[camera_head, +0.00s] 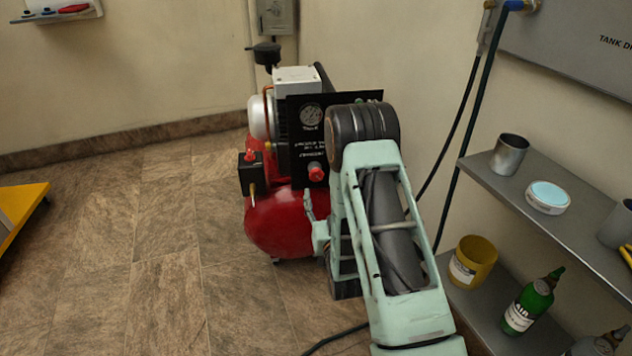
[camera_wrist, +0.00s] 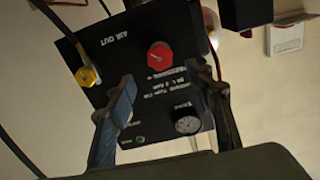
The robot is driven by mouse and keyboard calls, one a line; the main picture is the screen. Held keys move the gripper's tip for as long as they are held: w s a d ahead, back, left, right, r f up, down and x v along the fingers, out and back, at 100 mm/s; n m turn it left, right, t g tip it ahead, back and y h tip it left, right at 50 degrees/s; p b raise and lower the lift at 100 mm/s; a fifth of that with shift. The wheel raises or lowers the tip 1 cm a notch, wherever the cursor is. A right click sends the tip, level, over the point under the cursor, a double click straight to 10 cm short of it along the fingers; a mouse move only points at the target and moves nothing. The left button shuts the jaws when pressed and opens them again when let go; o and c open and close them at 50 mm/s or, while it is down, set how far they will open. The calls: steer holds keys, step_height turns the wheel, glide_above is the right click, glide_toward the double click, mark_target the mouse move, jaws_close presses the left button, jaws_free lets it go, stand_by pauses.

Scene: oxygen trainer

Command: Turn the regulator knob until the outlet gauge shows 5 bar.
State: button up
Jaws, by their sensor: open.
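The regulator knob (camera_head: 316,172) is red and sits low on the black panel (camera_head: 299,148) of the compressor. In the wrist view the panel appears upside down, with the red knob (camera_wrist: 160,56) just beyond my gripper (camera_wrist: 170,88), between the lines of its fingers. My gripper is open and the fingers are clear of the knob. A round gauge (camera_wrist: 187,125) shows near the right finger; its reading is too small to tell. It seems to be the left gauge (camera_head: 311,114) in the head view. No second gauge shows clearly; the left finger covers part of the panel.
The compressor's red tank (camera_head: 275,222) stands on the tiled floor. A brass fitting (camera_wrist: 87,76) with a hose is beside "AIR OUT". A grey shelf (camera_head: 575,222) at right holds a cup, a tin and bottles. The floor at left is clear up to a yellow platform (camera_head: 20,205).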

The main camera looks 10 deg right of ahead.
mark_target(317, 176)
steer(key=w+b, duration=0.1)
steer(key=w, duration=0.7)
steer(key=shift+w+b, duration=0.4)
steer(key=c, duration=1.2)
